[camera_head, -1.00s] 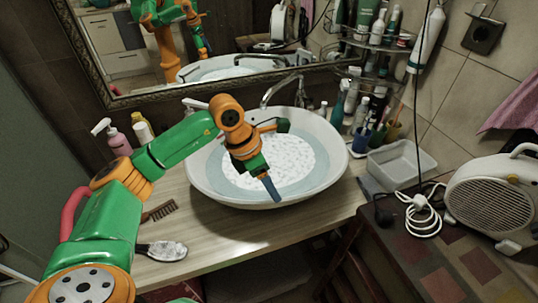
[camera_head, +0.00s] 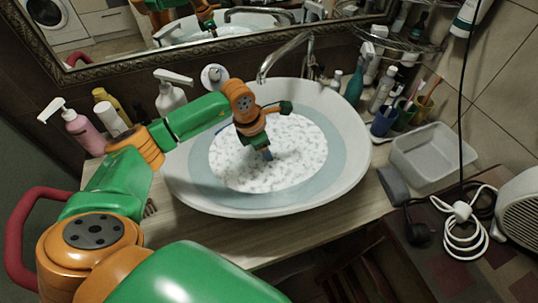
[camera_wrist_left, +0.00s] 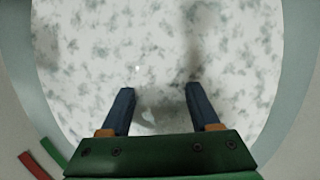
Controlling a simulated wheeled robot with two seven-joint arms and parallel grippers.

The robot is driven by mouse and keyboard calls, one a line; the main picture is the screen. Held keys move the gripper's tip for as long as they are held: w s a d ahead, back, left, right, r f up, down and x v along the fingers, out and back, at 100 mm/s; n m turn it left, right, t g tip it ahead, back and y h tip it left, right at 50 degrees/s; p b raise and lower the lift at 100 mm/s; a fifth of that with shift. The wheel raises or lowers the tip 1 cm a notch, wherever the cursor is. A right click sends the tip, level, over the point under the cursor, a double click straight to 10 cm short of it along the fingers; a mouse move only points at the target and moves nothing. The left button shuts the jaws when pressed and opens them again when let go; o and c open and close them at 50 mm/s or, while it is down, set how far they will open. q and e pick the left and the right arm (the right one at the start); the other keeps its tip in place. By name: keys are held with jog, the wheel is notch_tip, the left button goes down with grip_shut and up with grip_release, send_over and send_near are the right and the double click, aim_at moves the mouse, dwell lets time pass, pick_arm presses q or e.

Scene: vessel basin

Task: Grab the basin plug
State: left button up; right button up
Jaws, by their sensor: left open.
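The white oval basin (camera_head: 182,178) stands on the wooden counter, holding water with a white, grey-speckled foam layer (camera_head: 230,170). My left gripper (camera_head: 266,154) is over the middle of the basin, pointing down at the foam. In the left wrist view its two blue fingers (camera_wrist_left: 160,92) are apart over the foam (camera_wrist_left: 100,40). A faint pale, rounded patch shows between and below the fingers; I cannot tell whether it is the plug. The plug is not clearly visible in either view. My right gripper is not in view.
A metal faucet (camera_head: 285,55) arches at the basin's back. Soap bottles (camera_head: 82,130) stand to the left. Cups with toothbrushes (camera_head: 384,119) and an empty plastic tub (camera_head: 430,155) stand to the right. A mirror (camera_head: 180,30) is behind. A white cable (camera_head: 462,228) lies at right.

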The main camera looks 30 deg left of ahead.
pick_arm(q)
jog(key=shift+w+a+f, duration=0.1)
jog(key=shift+w+f, duration=0.2)
jog(key=shift+f, duration=0.2)
jog(key=shift+s+r, duration=0.1)
jog(key=shift+s, duration=0.05)
grip_shut()
